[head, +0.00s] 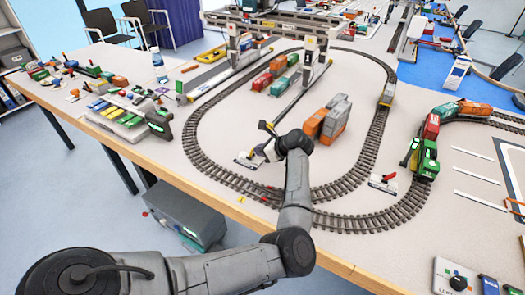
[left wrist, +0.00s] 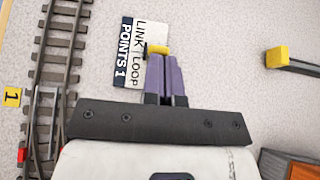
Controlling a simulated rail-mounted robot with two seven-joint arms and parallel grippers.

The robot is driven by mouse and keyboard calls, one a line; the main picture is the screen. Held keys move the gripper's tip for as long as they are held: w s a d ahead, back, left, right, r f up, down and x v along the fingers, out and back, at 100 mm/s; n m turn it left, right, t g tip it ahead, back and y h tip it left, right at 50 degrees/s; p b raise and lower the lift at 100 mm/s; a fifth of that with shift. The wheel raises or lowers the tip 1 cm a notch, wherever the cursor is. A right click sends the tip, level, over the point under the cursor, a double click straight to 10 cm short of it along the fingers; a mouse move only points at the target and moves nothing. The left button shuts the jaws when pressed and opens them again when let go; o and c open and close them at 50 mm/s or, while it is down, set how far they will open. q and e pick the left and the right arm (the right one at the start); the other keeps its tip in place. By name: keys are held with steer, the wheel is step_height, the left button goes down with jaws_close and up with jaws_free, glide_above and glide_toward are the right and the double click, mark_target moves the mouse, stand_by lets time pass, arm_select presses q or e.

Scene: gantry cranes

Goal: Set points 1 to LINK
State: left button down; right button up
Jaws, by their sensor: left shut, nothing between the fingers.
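The points 1 plate (left wrist: 127,50) lies on the table, its LINK and LOOP words side by side. It also shows in the head view (head: 245,161), beside the near left bend of the oval track. A yellow lever handle (left wrist: 158,48) shows right at my left gripper's fingertips, beside the plate. The fingers hide the rest of the lever, so I cannot tell which way it leans or whether they touch it. My left gripper (left wrist: 166,58) is shut and empty, pointing down at the table. My right gripper is out of view.
A turnout (left wrist: 42,130) and a yellow number 1 tag (left wrist: 12,97) lie left of the plate. A grey rail with a yellow end (left wrist: 278,58) is on the right. Orange and grey containers (head: 327,120) stand inside the loop. Another lever plate (head: 383,183) lies farther right.

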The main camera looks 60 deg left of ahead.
arm_select(q)
steer(key=t+h, duration=0.1)
steer(key=a+r+h+p, duration=0.1)
steer(key=h, duration=0.1)
steer(key=shift+s+a+r+t, duration=0.15)
steer(key=shift+s+a+t, duration=0.15)
steer(key=shift+s+t, duration=0.1)
steer(key=shift+s+a+t+h+p, duration=0.1)
steer(key=shift+a+t+h+p, duration=0.05)
steer(key=shift+t+h+p, duration=0.3)
steer(key=shift+s+a+h, duration=0.1)
steer(key=shift+a+h, duration=0.05)
steer(key=shift+h, duration=0.1)
steer(key=shift+a, duration=0.1)
steer(key=shift+r, duration=0.8)
steer(key=shift+r, duration=0.1)
